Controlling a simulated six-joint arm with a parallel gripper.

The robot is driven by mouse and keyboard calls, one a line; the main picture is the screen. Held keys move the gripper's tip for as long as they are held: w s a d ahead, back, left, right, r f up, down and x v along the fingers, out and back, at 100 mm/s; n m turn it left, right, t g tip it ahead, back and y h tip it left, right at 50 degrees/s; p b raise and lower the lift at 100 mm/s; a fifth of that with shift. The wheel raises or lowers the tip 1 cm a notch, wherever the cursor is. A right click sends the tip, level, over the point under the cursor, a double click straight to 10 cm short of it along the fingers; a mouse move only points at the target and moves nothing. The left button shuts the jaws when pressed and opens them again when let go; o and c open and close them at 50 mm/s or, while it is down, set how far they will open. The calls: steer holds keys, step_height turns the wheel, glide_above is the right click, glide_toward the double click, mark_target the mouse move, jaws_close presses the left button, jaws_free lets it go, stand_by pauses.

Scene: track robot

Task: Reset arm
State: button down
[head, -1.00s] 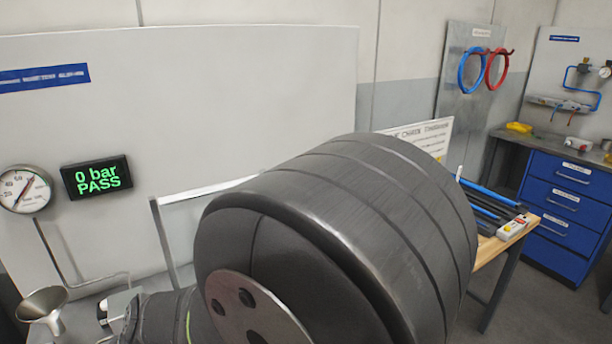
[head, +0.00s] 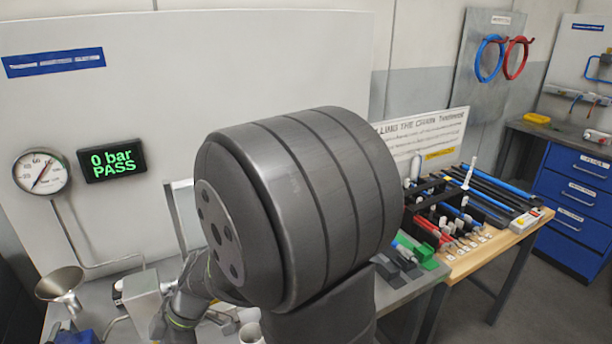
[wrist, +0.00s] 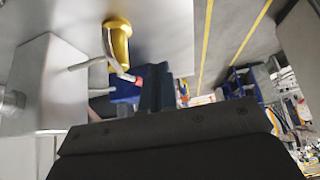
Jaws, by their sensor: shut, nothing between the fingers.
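My gripper (wrist: 155,88) shows in the wrist view as narrow dark fingers, close together above the broad dark gripper body at the bottom. Nothing shows held between them. In the head view a large dark joint of my own arm fills the middle and my gripper cannot be made out. In the wrist view a yellow, rounded thing (wrist: 118,42) and a blue thing (wrist: 125,90) with a red part appear beyond the fingers. I cannot tell how far away they are.
A grey box (head: 143,298) stands near the funnel. A wooden bench (head: 470,262) with several tools and fittings is at right, before blue drawers (head: 575,205).

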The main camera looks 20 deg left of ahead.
steer(key=shift+v, duration=0.8)
steer(key=shift+w, duration=0.1)
steer(key=c, duration=1.5)
jaws_free()
steer(key=shift+o, duration=0.2)
steer(key=s+a+r+n+t+h, duration=0.1)
steer(key=a+r+n+t+h, duration=0.2)
steer(key=a+r+h, duration=0.75)
steer(key=f+y, duration=0.1)
steer(key=f, duration=0.3)
steer(key=s+f+y, duration=0.1)
steer(key=f, duration=0.3)
steer(key=d+f+y, duration=0.1)
steer(key=f, duration=0.3)
steer(key=shift+s+d+f+t+y, duration=0.1)
steer(key=shift+s+f+t+y, duration=0.05)
steer(key=shift+s+t+y, duration=0.15)
jaws_close()
